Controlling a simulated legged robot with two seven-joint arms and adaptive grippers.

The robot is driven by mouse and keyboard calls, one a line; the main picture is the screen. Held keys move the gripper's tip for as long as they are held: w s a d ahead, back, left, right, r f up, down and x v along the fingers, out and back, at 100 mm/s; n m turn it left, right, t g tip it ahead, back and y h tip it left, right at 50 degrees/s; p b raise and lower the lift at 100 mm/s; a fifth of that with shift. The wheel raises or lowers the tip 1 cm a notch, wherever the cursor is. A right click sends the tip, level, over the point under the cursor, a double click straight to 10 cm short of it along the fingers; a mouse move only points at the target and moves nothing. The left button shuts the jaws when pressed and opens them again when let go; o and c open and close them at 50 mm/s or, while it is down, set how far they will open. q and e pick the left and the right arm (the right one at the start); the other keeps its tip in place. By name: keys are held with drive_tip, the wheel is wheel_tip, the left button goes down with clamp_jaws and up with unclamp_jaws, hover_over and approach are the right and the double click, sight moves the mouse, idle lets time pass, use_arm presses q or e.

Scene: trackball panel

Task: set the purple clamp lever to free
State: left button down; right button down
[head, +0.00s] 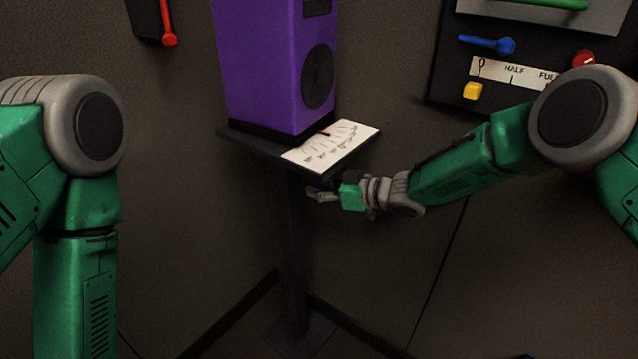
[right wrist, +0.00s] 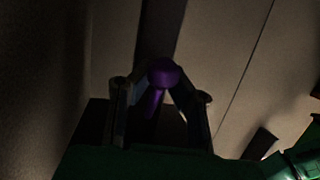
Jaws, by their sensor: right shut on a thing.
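The purple clamp lever (right wrist: 162,76) shows in the right wrist view, with a round knob and a short stem, between the two fingers of my right gripper (right wrist: 160,105). The gripper is shut on it. In the head view my right gripper (head: 322,194) is just below the shelf's front right edge, by the dark post, and the lever is hidden there. Its exact setting cannot be told, as no mark for it is readable. My left gripper is not in view; only my left arm shows.
A purple cabinet (head: 268,62) with a dark round disc stands on the shelf (head: 249,143). A white card (head: 345,138) with writing and a small red pointer lies in front. A panel (head: 445,75) with a blue lever (head: 490,44) and yellow block hangs right. A red lever (head: 169,38) is upper left.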

drive_tip(key=shift+s+f+m+g, duration=0.25)
drive_tip(key=shift+f+m+g, duration=0.1)
drive_tip(key=shift+m, duration=0.25)
drive_tip(key=shift+s, duration=0.1)
drive_tip(key=c, duration=1.6)
unclamp_jaws()
drive_tip(key=shift+f, duration=0.1)
drive_tip(key=shift+d, duration=0.1)
drive_tip(key=shift+r, duration=0.25)
drive_tip(key=shift+s+d+r, duration=0.15)
drive_tip(key=shift+d+r, duration=0.05)
drive_tip(key=shift+d, duration=0.25)
drive_tip(key=f+v, duration=0.1)
drive_tip(key=v, duration=1)
